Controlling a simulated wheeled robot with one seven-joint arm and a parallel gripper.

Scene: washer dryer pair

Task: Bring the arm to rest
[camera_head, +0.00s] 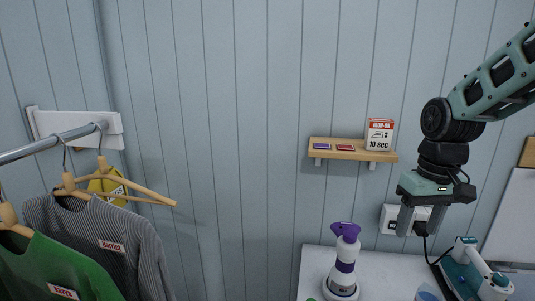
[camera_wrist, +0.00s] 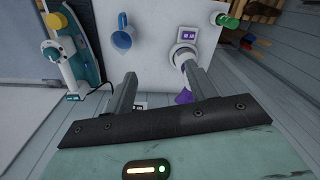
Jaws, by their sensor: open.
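My gripper (camera_head: 420,222) hangs from the teal and black arm at the right of the head view, fingers pointing down. It is in front of the wall and above the white surface. Its two fingers are apart with nothing between them. In the wrist view my gripper (camera_wrist: 158,88) shows both grey fingers spread, with the white top beyond them. A white and purple device (camera_head: 345,262) stands on the white top, left of my gripper. The fingers appear apart from everything around them.
A wooden shelf (camera_head: 352,150) holds a "10 sec" box (camera_head: 379,134). A teal and white iron (camera_head: 474,270) stands at right, its cord running to a wall socket (camera_head: 391,219). Shirts (camera_head: 105,245) hang from a rail at left.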

